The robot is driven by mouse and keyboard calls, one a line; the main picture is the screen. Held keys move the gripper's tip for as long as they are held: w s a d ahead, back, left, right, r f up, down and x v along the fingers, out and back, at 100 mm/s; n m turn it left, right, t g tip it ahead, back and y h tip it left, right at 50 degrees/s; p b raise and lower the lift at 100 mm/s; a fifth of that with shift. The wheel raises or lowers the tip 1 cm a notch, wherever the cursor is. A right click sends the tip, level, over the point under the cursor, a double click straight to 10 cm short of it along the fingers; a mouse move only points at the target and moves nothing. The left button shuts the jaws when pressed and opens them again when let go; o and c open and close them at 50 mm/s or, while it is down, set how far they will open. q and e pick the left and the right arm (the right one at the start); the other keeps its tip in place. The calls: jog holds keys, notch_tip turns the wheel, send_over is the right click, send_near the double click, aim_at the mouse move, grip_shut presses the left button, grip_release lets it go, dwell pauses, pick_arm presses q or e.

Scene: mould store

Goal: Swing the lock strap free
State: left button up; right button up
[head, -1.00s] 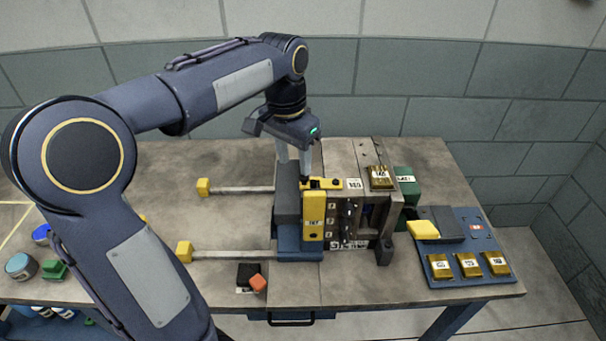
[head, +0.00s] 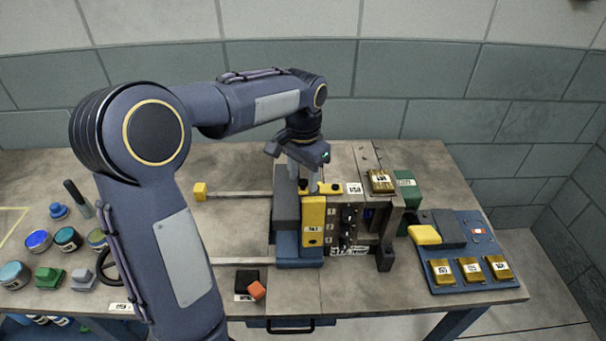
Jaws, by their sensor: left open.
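The mould stands on the bench right of centre, with a dark grey and blue block (head: 287,222) on its left and a brown-grey plate block (head: 372,225) on its right. A short yellow strap (head: 328,188) with dark bolt heads lies across the top of the joint. My left gripper (head: 303,183) is open and points down at the left end of this strap. Its fingertips overlap the strap's end, and I cannot tell whether they touch it. My right gripper is out of view.
A blue tray (head: 450,274) with brass blocks lies at the right. A green block (head: 406,187) stands behind the mould. A black block with an orange piece (head: 257,290) lies in front. Several round pots (head: 67,239) stand at the left. Rails (head: 236,194) run left from the mould.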

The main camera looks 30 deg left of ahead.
pick_arm(q)
jog(key=shift+c, duration=0.2)
grip_shut()
